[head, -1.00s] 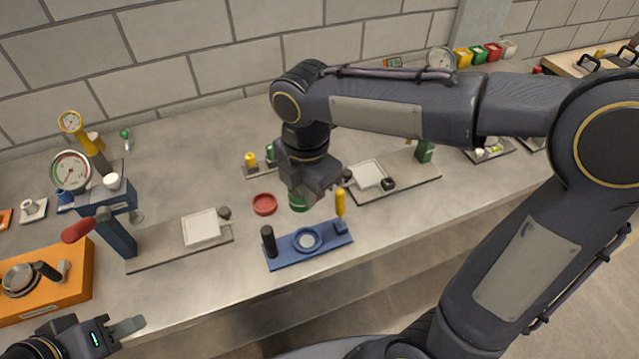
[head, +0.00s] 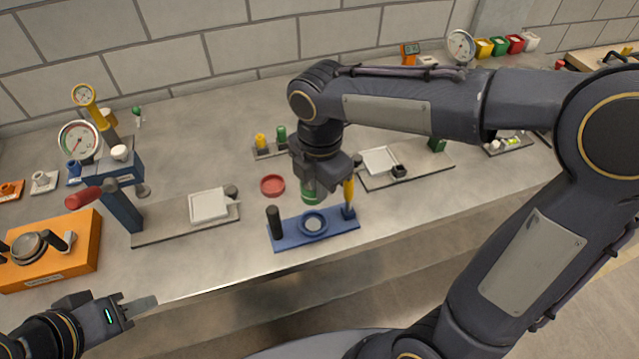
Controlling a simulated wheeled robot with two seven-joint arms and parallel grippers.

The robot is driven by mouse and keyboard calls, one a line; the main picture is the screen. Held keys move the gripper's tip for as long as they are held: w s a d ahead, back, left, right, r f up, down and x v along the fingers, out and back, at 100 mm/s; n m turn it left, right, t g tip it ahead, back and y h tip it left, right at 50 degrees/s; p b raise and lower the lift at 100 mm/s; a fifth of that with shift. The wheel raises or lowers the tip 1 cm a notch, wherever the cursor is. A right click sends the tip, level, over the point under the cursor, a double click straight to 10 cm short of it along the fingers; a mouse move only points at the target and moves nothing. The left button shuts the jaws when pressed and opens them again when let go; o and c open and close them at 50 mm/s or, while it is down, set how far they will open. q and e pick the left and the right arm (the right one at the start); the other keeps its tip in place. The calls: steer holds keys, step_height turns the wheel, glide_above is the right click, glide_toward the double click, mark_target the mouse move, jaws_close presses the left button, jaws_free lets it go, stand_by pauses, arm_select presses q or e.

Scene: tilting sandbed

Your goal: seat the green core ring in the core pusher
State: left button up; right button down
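The green core ring (head: 309,195) is at the fingertips of my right gripper (head: 310,184), just behind the blue fixture. The fingers appear shut on it, though the gripper body hides part of the grip. The blue fixture, which looks like the core pusher (head: 287,239), lies at the bench's front edge. It has a round seat (head: 313,223) in the middle, a black post (head: 274,221) at left and a yellow handle (head: 348,194) at right. The ring is apart from the seat. My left gripper (head: 140,306) hangs off the front edge; its finger gap is unclear.
A red dish (head: 272,185) lies behind the fixture. Yellow and green pegs (head: 281,138) stand further back. A plate with a white tray (head: 209,205) and a blue press with a gauge (head: 80,140) are at left; another white tray (head: 379,161) is at right.

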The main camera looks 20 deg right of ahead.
steer(key=shift+f, duration=0.2)
stand_by(0.5)
steer(key=shift+f+b, duration=3.75)
steer(key=shift+f, duration=1.55)
stand_by(2.0)
